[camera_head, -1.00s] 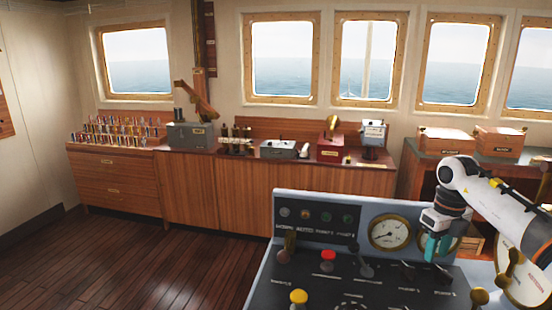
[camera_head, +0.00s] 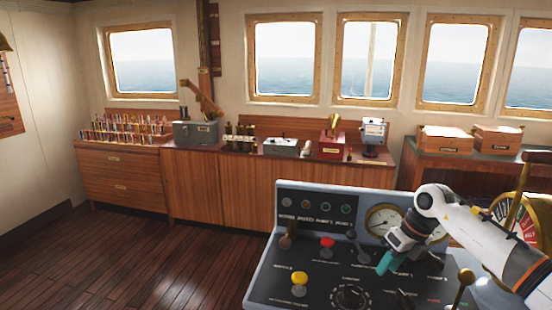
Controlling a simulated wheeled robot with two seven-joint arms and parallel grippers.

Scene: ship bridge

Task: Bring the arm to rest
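My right arm (camera_head: 475,228) comes in from the right edge, white with a black wrist. Its gripper (camera_head: 384,266) has teal fingertips and points down and to the left, over the right part of the control console (camera_head: 262,275). The fingertips look close together, but at this angle I cannot tell whether they are open or shut. I see nothing held in them. My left gripper is not in view.
The console carries a red knob (camera_head: 327,242), a yellow knob (camera_head: 299,279), a black dial (camera_head: 350,297) and several levers. A brass-levered telegraph dial (camera_head: 529,214) stands at the right. Wooden cabinets (camera_head: 250,190) line the far wall. The wooden floor (camera_head: 140,260) at left is clear.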

